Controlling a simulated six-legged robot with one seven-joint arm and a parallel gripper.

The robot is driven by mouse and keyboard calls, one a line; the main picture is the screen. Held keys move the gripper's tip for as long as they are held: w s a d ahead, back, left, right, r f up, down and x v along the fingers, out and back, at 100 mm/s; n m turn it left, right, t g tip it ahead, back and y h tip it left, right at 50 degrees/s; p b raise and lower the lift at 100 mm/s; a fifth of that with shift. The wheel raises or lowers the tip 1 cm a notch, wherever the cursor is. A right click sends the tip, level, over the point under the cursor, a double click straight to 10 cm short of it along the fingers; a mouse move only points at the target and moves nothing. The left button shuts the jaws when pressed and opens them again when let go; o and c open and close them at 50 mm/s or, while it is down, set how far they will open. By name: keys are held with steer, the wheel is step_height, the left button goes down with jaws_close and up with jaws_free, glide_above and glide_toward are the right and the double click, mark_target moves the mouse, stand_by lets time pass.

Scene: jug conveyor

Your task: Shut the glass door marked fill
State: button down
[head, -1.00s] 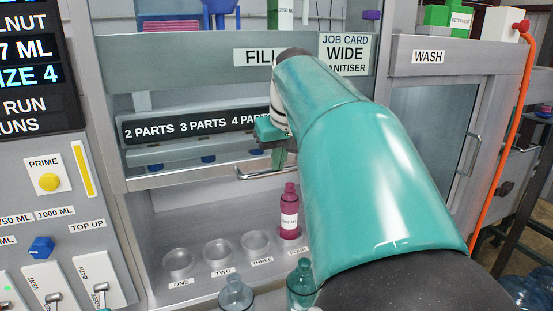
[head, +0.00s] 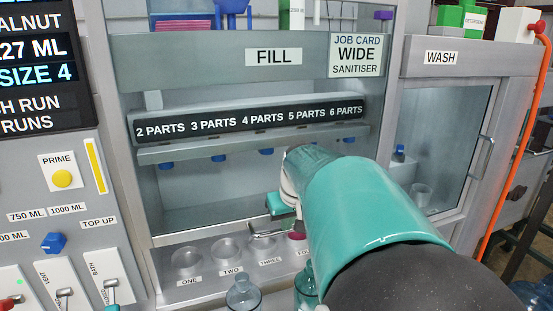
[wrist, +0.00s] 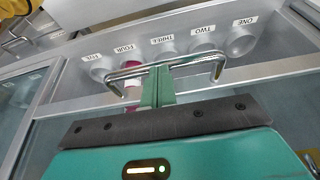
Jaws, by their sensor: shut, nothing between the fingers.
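The glass door marked fill (head: 200,231) hangs low in its bay, under the FILL sign (head: 273,57). Its bottom rail is just above the row of numbered sockets, with a gap below it. A metal bar handle (head: 262,236) sticks out from the rail; it also shows in the wrist view (wrist: 205,57). My gripper (head: 284,212) is shut and empty at the handle. In the wrist view my gripper (wrist: 158,85) has its fingers across the middle of the bar; whether they touch it I cannot tell. My arm hides the door's right end.
Sockets (head: 187,257) line the bay floor. A clear bottle (head: 243,292) and a teal bottle (head: 306,285) stand in front. The wash door (head: 450,150) is at the right.

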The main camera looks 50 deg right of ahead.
step_height(320, 180, down, 12)
steer(key=shift+r, duration=0.25)
stand_by(0.4)
steer(key=v, duration=1.3)
steer(key=shift+r, duration=0.5)
steer(key=shift+w+d, duration=0.15)
steer(key=shift+w, duration=0.05)
